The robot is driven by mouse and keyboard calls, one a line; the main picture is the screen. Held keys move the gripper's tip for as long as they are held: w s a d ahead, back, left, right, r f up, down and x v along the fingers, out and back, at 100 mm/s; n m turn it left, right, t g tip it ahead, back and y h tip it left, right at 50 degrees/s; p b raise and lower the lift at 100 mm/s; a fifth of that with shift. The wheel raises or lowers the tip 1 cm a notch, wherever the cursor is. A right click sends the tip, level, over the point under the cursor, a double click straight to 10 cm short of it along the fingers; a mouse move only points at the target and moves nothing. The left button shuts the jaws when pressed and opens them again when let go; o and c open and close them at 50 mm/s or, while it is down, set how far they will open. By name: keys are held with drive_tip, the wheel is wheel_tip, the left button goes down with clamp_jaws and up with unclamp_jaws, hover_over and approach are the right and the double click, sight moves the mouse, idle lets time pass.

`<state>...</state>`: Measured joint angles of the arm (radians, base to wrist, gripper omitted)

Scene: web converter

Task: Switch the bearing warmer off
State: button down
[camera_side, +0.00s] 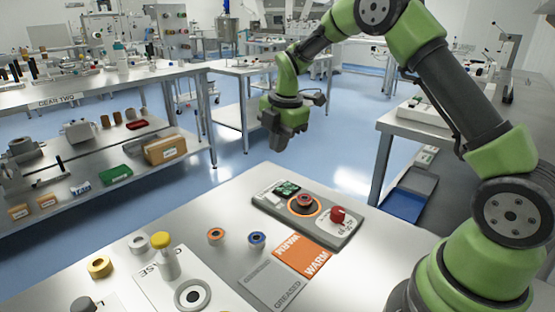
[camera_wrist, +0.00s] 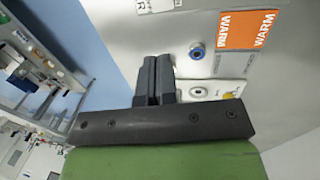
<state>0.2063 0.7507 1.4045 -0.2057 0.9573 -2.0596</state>
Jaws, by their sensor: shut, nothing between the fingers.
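The bearing warmer (camera_side: 320,232) is a flat grey unit on the near table in the side view. It has a small green display (camera_side: 287,188) at its left end and an orange-ringed heating spot with a dark bearing (camera_side: 305,201) on it. A red knob (camera_side: 338,215) sits on a white label at its right end; the label is too small to read. My gripper (camera_side: 277,147) hangs above and behind the warmer, to its left, apart from it. In the wrist view my gripper (camera_wrist: 154,62) has its fingers together with nothing between them. I cannot make out the warmer there.
An orange WARM card (camera_side: 299,255) and a grey GREASED card (camera_side: 273,286) lie in front of the warmer. A blue-centred bearing (camera_side: 257,241), an orange-centred bearing (camera_side: 216,236) and a yellow-capped post (camera_side: 164,255) stand to the left.

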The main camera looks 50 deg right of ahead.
sight(269, 196)
drive_tip(key=shift+w, duration=0.25)
drive_tip(key=f, duration=0.4)
drive_tip(key=w+f, duration=0.1)
drive_tip(key=f, duration=0.4)
drive_tip(key=w+f, duration=0.1)
drive_tip(key=f, duration=0.3)
drive_tip(key=shift+w+f, duration=0.25)
drive_tip(key=shift+f, duration=0.1)
drive_tip(key=shift+w+f, duration=0.1)
drive_tip(key=shift+f, duration=0.25)
